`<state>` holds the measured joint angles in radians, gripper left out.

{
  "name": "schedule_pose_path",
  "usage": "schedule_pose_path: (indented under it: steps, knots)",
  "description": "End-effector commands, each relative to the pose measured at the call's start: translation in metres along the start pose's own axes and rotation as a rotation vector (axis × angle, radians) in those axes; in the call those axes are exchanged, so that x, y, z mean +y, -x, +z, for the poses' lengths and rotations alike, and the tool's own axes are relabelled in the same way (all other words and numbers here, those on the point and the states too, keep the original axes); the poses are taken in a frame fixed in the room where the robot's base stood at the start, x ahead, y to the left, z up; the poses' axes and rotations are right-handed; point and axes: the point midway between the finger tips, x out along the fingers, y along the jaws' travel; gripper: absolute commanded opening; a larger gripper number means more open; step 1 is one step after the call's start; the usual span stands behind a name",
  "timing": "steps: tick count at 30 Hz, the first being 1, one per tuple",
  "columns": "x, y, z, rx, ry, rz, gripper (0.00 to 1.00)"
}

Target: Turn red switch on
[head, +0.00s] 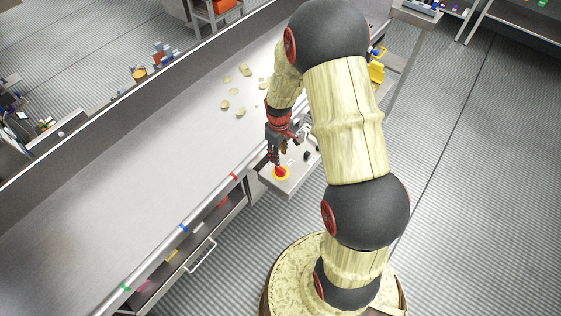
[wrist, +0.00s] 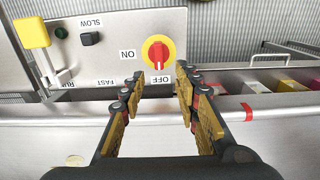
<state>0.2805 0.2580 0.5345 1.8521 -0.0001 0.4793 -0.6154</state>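The red switch (wrist: 158,52) is a red knob on a round yellow plate on a grey control panel (wrist: 110,20). Its knob stands upright in the wrist view, its lower end toward the OFF label; the ON label is to its left. In the head view the red switch (head: 281,173) shows just below my gripper (head: 277,157). In the wrist view my gripper (wrist: 159,84) is open, with nothing between its fingers. The fingertips are close to the switch's lower side and appear apart from it.
A yellow-tipped lever (wrist: 31,33) and a black knob (wrist: 90,39) are on the panel to the left. The conveyor (head: 130,180) runs beside the panel, with several pale chips (head: 240,113) on it. A shelf with coloured bins (wrist: 285,86) is at the right.

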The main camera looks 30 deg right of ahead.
Motion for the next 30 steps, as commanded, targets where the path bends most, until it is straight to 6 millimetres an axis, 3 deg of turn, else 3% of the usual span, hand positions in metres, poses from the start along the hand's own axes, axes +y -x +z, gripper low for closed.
schedule_pose_path:
  steps: [19,30]
  knots:
    - [0.003,-0.083,0.006,-0.017,0.013,-0.012,0.32]
    - [0.003,-0.095,0.005,-0.014,0.013,-0.01,0.32]
